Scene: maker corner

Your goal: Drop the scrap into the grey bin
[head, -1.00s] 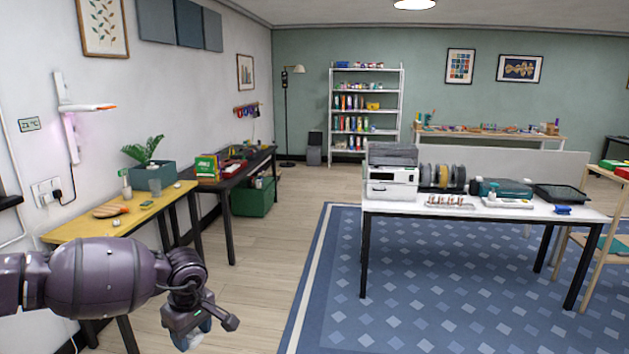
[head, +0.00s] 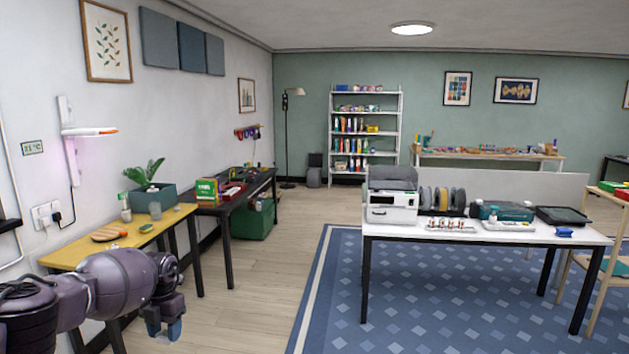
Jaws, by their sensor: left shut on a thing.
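My left gripper (head: 164,328) is low at the left of the head view, beyond the front end of the yellow table. It is shut on a small blue piece (head: 175,330), which looks like the scrap; only part of it shows beside the fingers. A small grey container (head: 314,178), which looks like the grey bin, stands on the floor at the far wall, between the floor lamp and the shelf. It is far from my gripper, and its opening is too small to make out. My right gripper is not in view.
A yellow table (head: 68,256) and a dark bench (head: 236,198) line the left wall. A white table (head: 385,228) with machines and spools stands on the blue rug (head: 335,290) at right. Bare wooden floor (head: 262,268) runs between them towards the back.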

